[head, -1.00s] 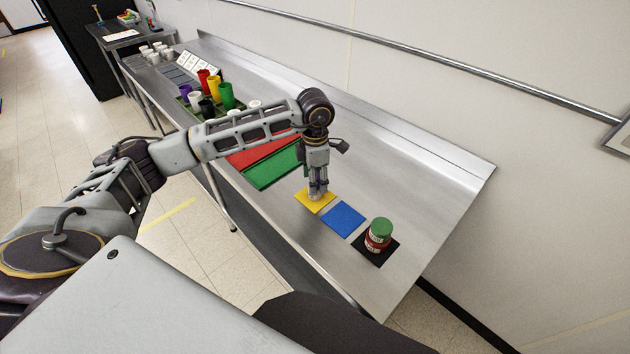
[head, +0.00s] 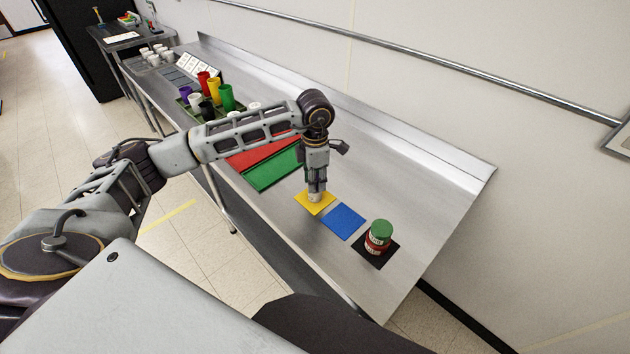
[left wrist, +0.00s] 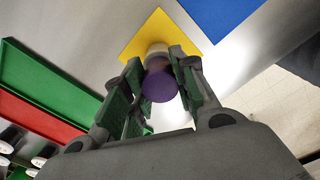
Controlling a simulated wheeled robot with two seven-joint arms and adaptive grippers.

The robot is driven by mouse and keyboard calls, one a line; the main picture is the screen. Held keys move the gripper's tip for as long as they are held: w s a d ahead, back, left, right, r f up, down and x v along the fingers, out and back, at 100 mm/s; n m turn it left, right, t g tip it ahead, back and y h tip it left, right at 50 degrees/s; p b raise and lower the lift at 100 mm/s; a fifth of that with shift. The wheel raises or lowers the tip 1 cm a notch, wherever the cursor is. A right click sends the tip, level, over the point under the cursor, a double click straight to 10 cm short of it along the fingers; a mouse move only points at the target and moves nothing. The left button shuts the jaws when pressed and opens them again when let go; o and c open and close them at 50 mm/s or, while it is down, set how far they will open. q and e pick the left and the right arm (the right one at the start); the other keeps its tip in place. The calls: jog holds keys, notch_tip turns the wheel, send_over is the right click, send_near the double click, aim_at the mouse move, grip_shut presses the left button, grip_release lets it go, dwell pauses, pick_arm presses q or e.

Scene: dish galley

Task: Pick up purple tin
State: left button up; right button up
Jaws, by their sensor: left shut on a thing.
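The purple tin (left wrist: 158,86) shows its round purple top between the fingers in the left wrist view, with a pale side below. It stands at the yellow square (left wrist: 152,30); whether its base touches the square is hidden. My left gripper (head: 315,190) points down over the yellow square (head: 326,204) and is shut on the tin. In the head view the fingers cover most of the tin, and only a pale part (head: 314,198) shows beneath them. My right gripper is out of view.
A blue square (head: 343,220) lies beside the yellow one. Beyond it, a green-topped tin stacked on a red one (head: 377,242) stands on a black square. Green (head: 271,168) and red trays lie left of the gripper. Several coloured cups stand farther back. The counter's wall side is clear.

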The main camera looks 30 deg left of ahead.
pick_arm(q)
jog(key=shift+r+b, duration=0.55)
jog(key=shift+r, duration=4.35)
